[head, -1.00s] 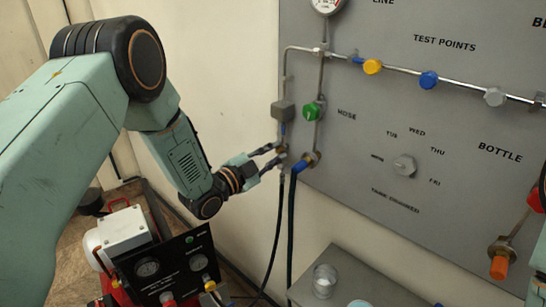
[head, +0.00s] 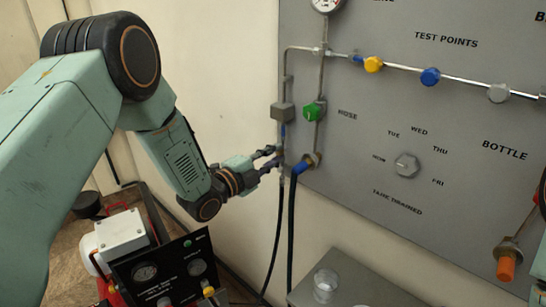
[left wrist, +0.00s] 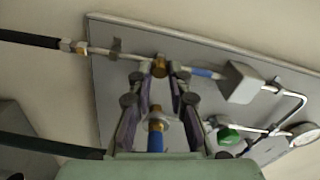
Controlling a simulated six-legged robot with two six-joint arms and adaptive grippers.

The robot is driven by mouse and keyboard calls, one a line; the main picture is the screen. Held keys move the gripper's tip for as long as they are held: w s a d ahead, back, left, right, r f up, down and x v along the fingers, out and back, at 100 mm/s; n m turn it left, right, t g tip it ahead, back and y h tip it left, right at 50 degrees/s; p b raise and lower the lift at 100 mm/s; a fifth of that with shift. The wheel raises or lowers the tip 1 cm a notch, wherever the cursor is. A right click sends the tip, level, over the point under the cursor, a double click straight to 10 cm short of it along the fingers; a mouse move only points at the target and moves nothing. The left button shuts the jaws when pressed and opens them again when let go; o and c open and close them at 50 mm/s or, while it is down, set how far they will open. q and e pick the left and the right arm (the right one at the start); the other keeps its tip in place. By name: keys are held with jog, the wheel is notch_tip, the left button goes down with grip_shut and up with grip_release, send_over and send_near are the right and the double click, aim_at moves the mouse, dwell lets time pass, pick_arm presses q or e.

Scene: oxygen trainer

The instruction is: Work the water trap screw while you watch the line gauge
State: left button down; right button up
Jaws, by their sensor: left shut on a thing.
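The water trap is a grey block (head: 283,112) with a blue section below it, at the panel's left edge. A brass screw fitting (left wrist: 159,66) sits below the trap on the thin line. My left gripper (head: 270,158) is shut on this fitting; in the left wrist view its fingertips (left wrist: 159,74) meet around it. The fingers hide most of the fitting in the head view. The line gauge (head: 326,4) is a white dial cut by the top edge; its needle is too small to read. It also shows in the left wrist view (left wrist: 303,136). My right gripper is out of view.
Just right of my fingers are a blue hose connector (head: 302,167) and a green knob (head: 313,111). Black hoses (head: 291,225) hang below. A black control box (head: 165,275) stands lower left. A glass (head: 325,285) stands on a grey shelf (head: 350,262).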

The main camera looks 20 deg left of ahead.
pick_arm(q)
jog(key=c, duration=1.3)
grip_release()
jog(key=shift+o, duration=0.2)
jog(key=shift+s, duration=0.1)
jog(key=v, duration=1.2)
jog(key=shift+r, duration=0.1)
